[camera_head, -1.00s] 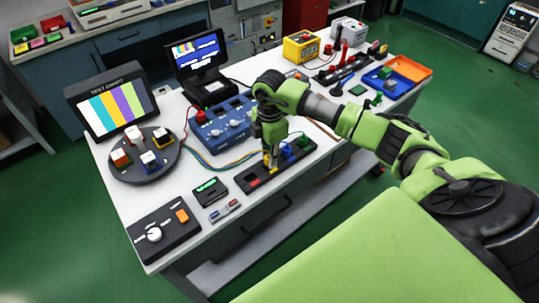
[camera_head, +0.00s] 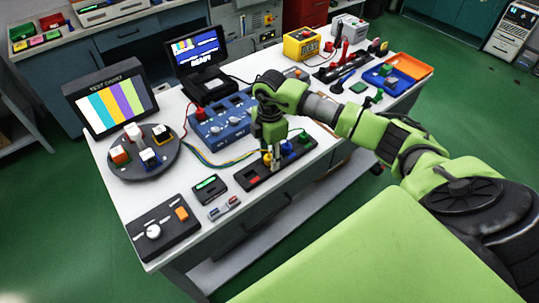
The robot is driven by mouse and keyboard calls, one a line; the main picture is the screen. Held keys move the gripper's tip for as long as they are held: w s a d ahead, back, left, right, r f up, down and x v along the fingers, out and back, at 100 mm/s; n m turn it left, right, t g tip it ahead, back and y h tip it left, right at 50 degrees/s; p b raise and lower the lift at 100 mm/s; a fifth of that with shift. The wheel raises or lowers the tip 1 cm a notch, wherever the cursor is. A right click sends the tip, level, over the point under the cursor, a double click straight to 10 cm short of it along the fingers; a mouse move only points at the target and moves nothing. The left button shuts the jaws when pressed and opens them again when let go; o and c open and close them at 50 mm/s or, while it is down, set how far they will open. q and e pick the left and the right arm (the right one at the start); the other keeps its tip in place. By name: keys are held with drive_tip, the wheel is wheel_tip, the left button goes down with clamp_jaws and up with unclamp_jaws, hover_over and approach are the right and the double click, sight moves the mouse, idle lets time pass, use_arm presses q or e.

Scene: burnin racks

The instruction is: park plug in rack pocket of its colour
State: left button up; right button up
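The dark rack (camera_head: 262,179) lies along the near edge of the white table, with a red-marked pocket at its left end. A yellow plug (camera_head: 267,158) is at the rack's middle, close beside the fingers of my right gripper (camera_head: 276,164). My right gripper points down over the rack. Its fingers are too small to tell whether they are open or touch the yellow plug. My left gripper is not in view.
A blue panel with knobs (camera_head: 222,122) stands behind the rack, with coloured cables between. A round dark tray (camera_head: 118,170) with several blocks is at the left. A small black device (camera_head: 208,189) and a black control box (camera_head: 164,228) lie left of the rack.

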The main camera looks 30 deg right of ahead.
drive_tip(key=shift+r, duration=0.1)
wheel_tip(320, 180, up, 12)
idle(0.5)
